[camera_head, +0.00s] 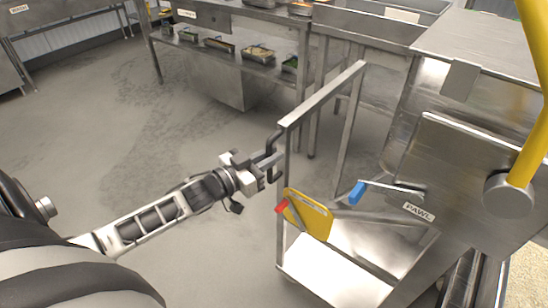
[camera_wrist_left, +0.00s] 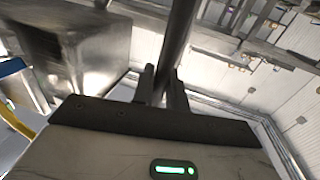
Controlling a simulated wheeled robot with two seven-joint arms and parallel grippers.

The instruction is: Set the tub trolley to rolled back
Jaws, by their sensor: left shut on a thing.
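The tub trolley (camera_head: 322,95) is a steel frame with a raised rail, uprights and a low flat shelf, right of centre in the head view. My left gripper (camera_head: 268,171) is shut on this handle. In the left wrist view, the gripper's two fingers (camera_wrist_left: 162,88) close around the dark handle bar (camera_wrist_left: 177,40). My right gripper is not in view.
A yellow plate with a red lever (camera_head: 311,216) sits low at the trolley. A blue-handled lever (camera_head: 357,192) and a "PAWL" label (camera_head: 418,212) are right of it. Steel benches (camera_head: 245,62) with food trays stand behind. The floor (camera_head: 205,120) at left is clear.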

